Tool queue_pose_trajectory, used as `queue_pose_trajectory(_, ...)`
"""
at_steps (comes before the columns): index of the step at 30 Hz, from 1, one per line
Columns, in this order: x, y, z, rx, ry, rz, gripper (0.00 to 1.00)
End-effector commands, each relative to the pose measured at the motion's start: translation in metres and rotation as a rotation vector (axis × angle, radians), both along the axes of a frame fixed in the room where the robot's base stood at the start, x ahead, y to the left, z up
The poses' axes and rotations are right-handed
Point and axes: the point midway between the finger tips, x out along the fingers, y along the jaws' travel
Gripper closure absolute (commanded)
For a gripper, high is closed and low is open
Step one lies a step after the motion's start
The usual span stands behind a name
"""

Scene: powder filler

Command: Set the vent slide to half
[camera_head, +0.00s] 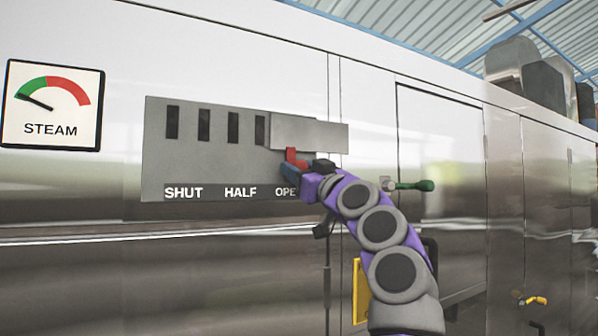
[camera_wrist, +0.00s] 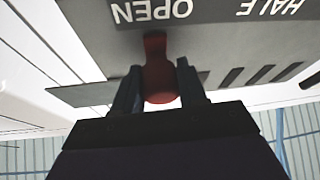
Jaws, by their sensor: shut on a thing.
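The vent plate (camera_head: 215,165) is a grey panel with a row of dark slots (camera_head: 203,124) and the words SHUT, HALF and OPEN along its lower edge. The grey slide (camera_head: 310,134) covers the right end of the plate and sticks out past it. Its red tab (camera_head: 294,155) hangs just above the OPEN label, which my arm partly hides. My gripper (camera_head: 290,172) is shut on the red tab. In the upside-down wrist view, the two dark fingers (camera_wrist: 159,85) stand on either side of the red tab (camera_wrist: 156,55), beside the word OPEN (camera_wrist: 158,11).
A STEAM gauge (camera_head: 52,104) is to the left of the plate, its needle in the green. A green-handled lever (camera_head: 412,185) sticks out to the right of my arm. A yellow handle (camera_head: 534,300) is low at the right. The wall left of the plate is flat.

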Motion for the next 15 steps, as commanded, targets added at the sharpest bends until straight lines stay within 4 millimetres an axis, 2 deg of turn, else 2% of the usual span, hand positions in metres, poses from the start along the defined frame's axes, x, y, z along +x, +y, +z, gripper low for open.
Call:
queue_pose_trajectory(9,-0.003,0.004,0.000,0.001,0.000,0.003,1.00)
queue_pose_trajectory(13,-0.016,0.021,-0.002,0.002,-0.003,0.002,1.00)
queue_pose_trajectory(15,-0.028,0.037,-0.002,0.000,-0.006,0.004,1.00)
